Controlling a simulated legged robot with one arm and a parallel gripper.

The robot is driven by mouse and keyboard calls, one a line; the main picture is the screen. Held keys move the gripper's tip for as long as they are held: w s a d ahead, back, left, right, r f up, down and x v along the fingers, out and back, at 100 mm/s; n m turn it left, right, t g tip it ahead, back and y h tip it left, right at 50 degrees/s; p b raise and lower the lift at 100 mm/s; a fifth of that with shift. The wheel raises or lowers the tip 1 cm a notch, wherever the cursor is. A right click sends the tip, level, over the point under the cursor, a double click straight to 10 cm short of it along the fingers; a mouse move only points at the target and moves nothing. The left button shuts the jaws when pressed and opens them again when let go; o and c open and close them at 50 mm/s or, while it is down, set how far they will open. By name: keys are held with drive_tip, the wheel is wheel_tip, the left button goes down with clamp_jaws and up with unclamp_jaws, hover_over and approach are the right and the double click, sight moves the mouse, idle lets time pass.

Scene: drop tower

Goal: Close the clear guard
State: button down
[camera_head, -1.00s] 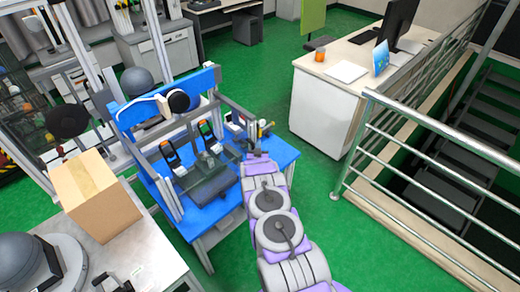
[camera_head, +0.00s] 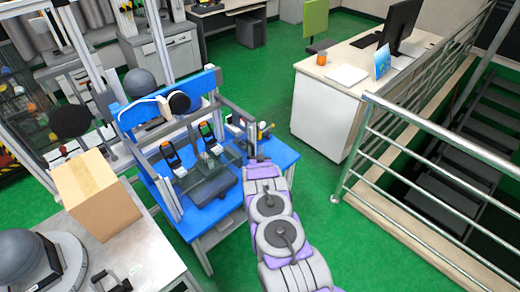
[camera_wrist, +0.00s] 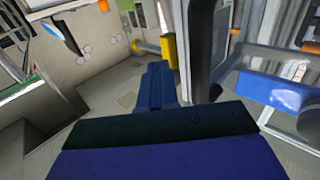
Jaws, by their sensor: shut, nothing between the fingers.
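The clear guard (camera_head: 226,157) is a see-through panel in the grey frame on the front of the blue drop tower rig (camera_head: 262,148). It shows faintly in the head view, and I cannot tell its exact angle. A dark grey block (camera_head: 212,189) shows at the rig's front. My gripper (camera_head: 251,134) is at the right side of the frame, by its right upright. Whether it touches the guard cannot be told. In the wrist view my gripper (camera_wrist: 159,84) is shut and empty, with a dark post just right of it.
A yellow part (camera_wrist: 168,50) stands beyond my fingers in the wrist view. A cardboard box (camera_head: 97,190) sits on a bench left of the rig. A metal railing (camera_head: 430,125) guards a stairwell at the right. Green floor is free between rig and white desk (camera_head: 330,100).

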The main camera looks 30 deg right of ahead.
drive_tip(key=s+d+p, duration=0.1)
drive_tip(key=s+d, duration=0.3)
drive_tip(key=s, duration=0.4)
drive_tip(key=w+a+r+g+y, duration=0.3)
drive_tip(key=w+a+r+y, duration=0.2)
drive_tip(key=a+r, duration=0.55)
drive_tip(key=s+a+r+n+g+y+b, duration=0.1)
drive_tip(key=s+a+r+n+g+y, duration=0.1)
drive_tip(key=s+a+r, duration=0.4)
drive_tip(key=s+a+r+n+g+y, duration=0.1)
drive_tip(key=s+a+r+g, duration=0.1)
drive_tip(key=a+r, duration=0.45)
drive_tip(key=s+a+r+n+g+y, duration=0.1)
drive_tip(key=s+a+r+g, duration=0.3)
drive_tip(key=s, duration=0.6)
drive_tip(key=s+a+r+n+g+y, duration=0.1)
drive_tip(key=s+a+r, duration=0.3)
drive_tip(key=s, duration=0.7)
drive_tip(key=s+a+r+g, duration=0.1)
drive_tip(key=s+g, duration=0.1)
drive_tip(key=s, duration=1)
drive_tip(key=s+a+r+n+g+b, duration=0.1)
drive_tip(key=s+r+g, duration=0.1)
drive_tip(key=s, duration=1.1)
drive_tip(key=shift+s+a+r+g+h, duration=0.15)
drive_tip(key=shift+r+g+h, duration=0.2)
drive_tip(key=shift+g, duration=0.25)
